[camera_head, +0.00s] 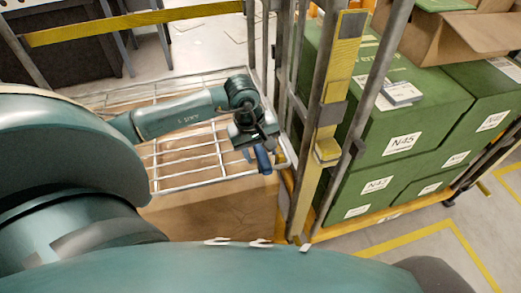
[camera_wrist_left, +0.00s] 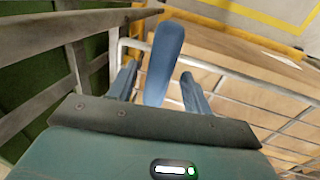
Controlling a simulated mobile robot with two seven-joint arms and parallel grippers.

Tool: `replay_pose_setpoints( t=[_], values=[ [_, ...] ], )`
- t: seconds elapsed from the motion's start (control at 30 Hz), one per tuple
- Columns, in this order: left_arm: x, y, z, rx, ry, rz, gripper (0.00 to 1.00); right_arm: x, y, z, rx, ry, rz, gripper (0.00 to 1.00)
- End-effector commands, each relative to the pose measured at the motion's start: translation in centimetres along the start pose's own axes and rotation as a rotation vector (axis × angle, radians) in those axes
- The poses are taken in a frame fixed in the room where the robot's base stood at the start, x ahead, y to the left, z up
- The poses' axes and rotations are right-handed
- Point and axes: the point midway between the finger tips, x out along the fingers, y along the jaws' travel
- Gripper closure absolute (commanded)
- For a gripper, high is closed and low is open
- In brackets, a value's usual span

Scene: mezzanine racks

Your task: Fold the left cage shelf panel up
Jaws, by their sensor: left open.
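The left cage shelf panel (camera_head: 205,181) is a pale wire grid. It lies about flat above a cardboard box in the head view. Its rails also show in the left wrist view (camera_wrist_left: 232,72). My left gripper (camera_head: 258,160) is over the panel's near right corner, pointing down, with its fingers apart. In the left wrist view its two fingers (camera_wrist_left: 160,84) stand on either side of a blue, rounded, bar-like piece (camera_wrist_left: 163,62). I cannot tell whether this piece touches them or is fixed to the panel. My right gripper is not in view.
A cardboard box (camera_head: 215,215) sits under the panel. Grey cage posts with a yellow upright (camera_head: 335,90) stand close right of my left gripper. Green boxes (camera_head: 400,125) are stacked beyond. A yellow bar (camera_head: 130,22) crosses the back left. Floor at lower right is clear.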

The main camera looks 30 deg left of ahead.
Motion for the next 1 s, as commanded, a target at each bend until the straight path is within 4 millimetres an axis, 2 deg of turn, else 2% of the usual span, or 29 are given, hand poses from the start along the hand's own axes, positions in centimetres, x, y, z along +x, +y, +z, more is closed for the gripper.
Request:
replay_pose_setpoints(
  t=[0.33,0.9,1.0],
  values=[
    [0.44,0.0,0.03,0.0,0.0,0.0,0.51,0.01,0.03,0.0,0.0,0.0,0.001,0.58],
    [0.38,0.0,0.0,-0.001,0.0,0.0,0.97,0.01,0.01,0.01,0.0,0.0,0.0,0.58],
    [0.38,0.0,0.0,-0.001,0.0,0.0,1.0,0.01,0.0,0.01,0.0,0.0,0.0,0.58]
  ],
)
